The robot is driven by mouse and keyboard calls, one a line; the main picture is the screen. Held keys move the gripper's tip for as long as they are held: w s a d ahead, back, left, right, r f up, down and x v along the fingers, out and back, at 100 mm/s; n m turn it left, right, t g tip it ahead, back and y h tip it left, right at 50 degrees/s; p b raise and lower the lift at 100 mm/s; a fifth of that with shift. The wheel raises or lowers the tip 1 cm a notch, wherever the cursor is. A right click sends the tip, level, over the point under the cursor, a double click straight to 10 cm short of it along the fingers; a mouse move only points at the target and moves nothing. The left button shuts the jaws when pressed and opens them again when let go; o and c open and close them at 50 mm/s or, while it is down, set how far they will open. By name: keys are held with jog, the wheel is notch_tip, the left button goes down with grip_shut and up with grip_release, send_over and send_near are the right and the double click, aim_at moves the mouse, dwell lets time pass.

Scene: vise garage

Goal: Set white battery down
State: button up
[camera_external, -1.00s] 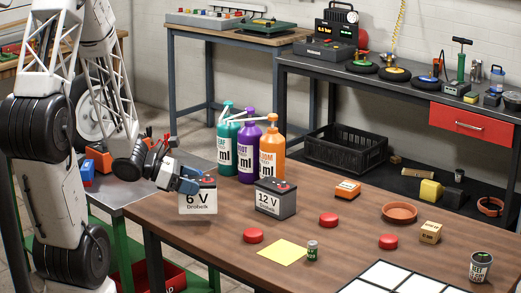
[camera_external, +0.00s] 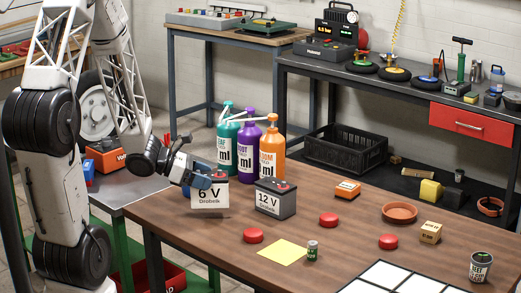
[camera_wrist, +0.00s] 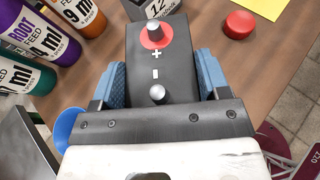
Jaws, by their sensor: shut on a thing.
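The white battery, labelled 6 V (camera_external: 210,197), is held in my gripper (camera_external: 204,179) above the left part of the wooden table. A shadow shows under it, with a small gap to the table top. In the wrist view the battery's dark top (camera_wrist: 158,62), with a red-ringed terminal and a plain one, sits between my two blue fingers (camera_wrist: 163,78). The fingers are shut against its sides. The battery's underside is hidden in the wrist view.
A grey 12 V battery (camera_external: 275,199) stands just right. Teal (camera_external: 228,148), purple (camera_external: 246,157) and orange (camera_external: 271,152) bottles stand behind. Red discs (camera_external: 253,235), a yellow sheet (camera_external: 283,253) and a small can (camera_external: 312,251) lie in front. The table's front left is clear.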

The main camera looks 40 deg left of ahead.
jog(key=shift+f, duration=1.7)
jog(key=shift+f, duration=0.15)
jog(key=o, duration=1.6)
jog(key=shift+a+r, duration=0.1)
jog(key=shift+r, duration=0.1)
jog(key=shift+v, duration=5.9)
